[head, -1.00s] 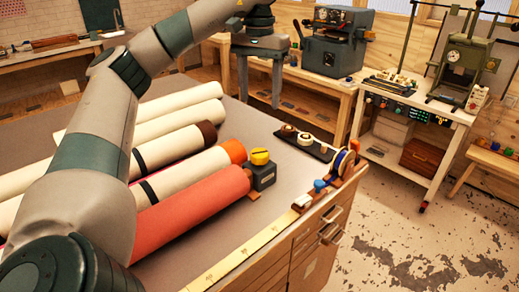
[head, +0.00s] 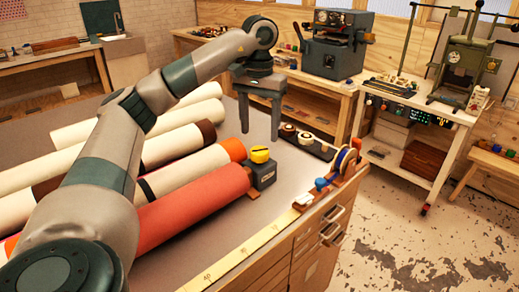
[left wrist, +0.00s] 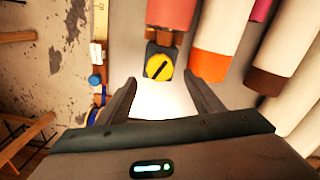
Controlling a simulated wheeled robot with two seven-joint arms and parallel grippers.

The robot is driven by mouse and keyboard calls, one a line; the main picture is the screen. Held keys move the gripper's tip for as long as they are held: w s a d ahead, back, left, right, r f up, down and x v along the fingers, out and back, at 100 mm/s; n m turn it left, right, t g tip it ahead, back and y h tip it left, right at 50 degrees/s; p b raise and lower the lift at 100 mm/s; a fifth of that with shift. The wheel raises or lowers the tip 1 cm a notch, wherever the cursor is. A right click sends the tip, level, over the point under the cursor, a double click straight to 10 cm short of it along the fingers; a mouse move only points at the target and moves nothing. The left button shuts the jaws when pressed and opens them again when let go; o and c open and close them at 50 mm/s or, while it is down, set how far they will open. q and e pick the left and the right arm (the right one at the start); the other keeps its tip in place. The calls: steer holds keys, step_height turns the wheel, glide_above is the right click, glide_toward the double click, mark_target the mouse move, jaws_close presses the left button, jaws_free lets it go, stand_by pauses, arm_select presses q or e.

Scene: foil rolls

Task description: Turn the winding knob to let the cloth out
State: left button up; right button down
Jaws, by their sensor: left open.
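The winding knob (head: 260,155) is yellow with a dark bar across its face. It sits on a dark grey block at the right end of the red cloth roll (head: 195,208). My left gripper (head: 259,135) is open and empty, its fingers pointing down just above and behind the knob. In the left wrist view the knob (left wrist: 158,68) shows beyond the fingertips, between them and apart from both, with its bar slanted. The red roll's end (left wrist: 171,14) is above it. My right gripper is out of view.
Several cream rolls with orange and brown ends (head: 180,172) lie beside the red one. A dark tray with tape rolls (head: 305,142) and a blue-rimmed wheel (head: 345,160) stand to the right. A yellow measuring strip (head: 245,250) runs along the table's front edge.

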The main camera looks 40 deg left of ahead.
mark_target(259, 150)
arm_select(q)
step_height(259, 150, down, 4)
steer(key=shift+r, duration=0.1)
step_height(259, 150, down, 2)
steer(key=shift+f+p, duration=0.15)
steer(key=shift+p, duration=0.15)
steer(key=shift+f, duration=0.2)
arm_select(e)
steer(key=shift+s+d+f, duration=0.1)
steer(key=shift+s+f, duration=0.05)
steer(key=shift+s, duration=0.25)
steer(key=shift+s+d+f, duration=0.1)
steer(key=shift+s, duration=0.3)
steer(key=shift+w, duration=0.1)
arm_select(q)
steer(key=shift+c, duration=0.9)
steer(key=c, duration=0.9)
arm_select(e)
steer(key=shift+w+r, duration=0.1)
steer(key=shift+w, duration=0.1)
